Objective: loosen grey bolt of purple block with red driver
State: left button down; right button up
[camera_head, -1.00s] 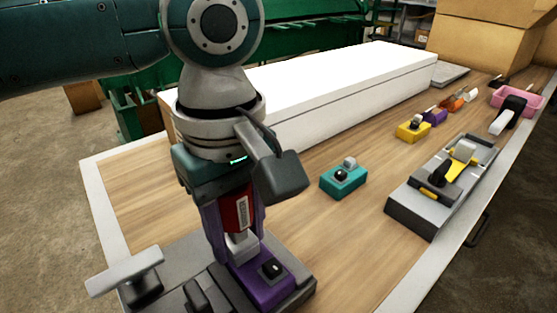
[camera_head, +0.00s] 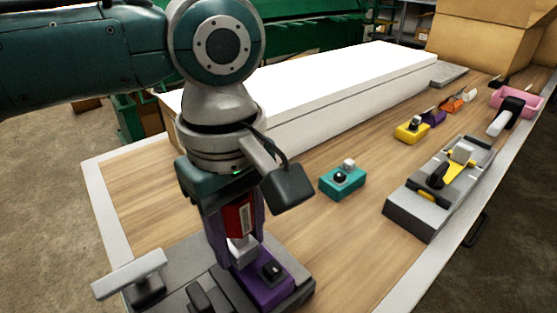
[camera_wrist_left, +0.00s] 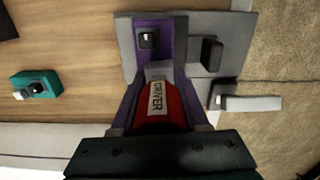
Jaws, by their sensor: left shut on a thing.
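The purple block (camera_head: 262,290) sits in a grey clamp fixture (camera_head: 187,268) at the front left of the bench. A black bolt (camera_head: 272,269) shows on its near end, and also in the left wrist view (camera_wrist_left: 148,39). My left gripper (camera_head: 240,243) points down over the block, shut on the red driver (camera_head: 238,219). The driver, labelled DRIVER in the left wrist view (camera_wrist_left: 170,106), is upright. Its grey lower end (camera_head: 243,250) reaches down to the block's far end. The grey bolt is hidden there, so I cannot tell whether the driver is seated on it. My right gripper is not in view.
A teal block (camera_head: 343,183) with two bolts stands right of the arm. A yellow block (camera_head: 411,132) and a second grey fixture (camera_head: 420,212) are further right. A long white box (camera_head: 340,95) lies behind.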

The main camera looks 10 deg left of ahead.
pick_arm(q)
jog(key=shift+n+p, duration=1.3)
jog(key=shift+p, duration=0.35)
jog(key=shift+n+p, duration=0.6)
jog(key=shift+p, duration=0.1)
jog(key=shift+n+p, duration=1)
jog(key=shift+n+p, duration=1.2)
jog(key=shift+n, duration=0.2)
jog(key=shift+n+p, duration=0.3)
jog(key=shift+n, duration=0.3)
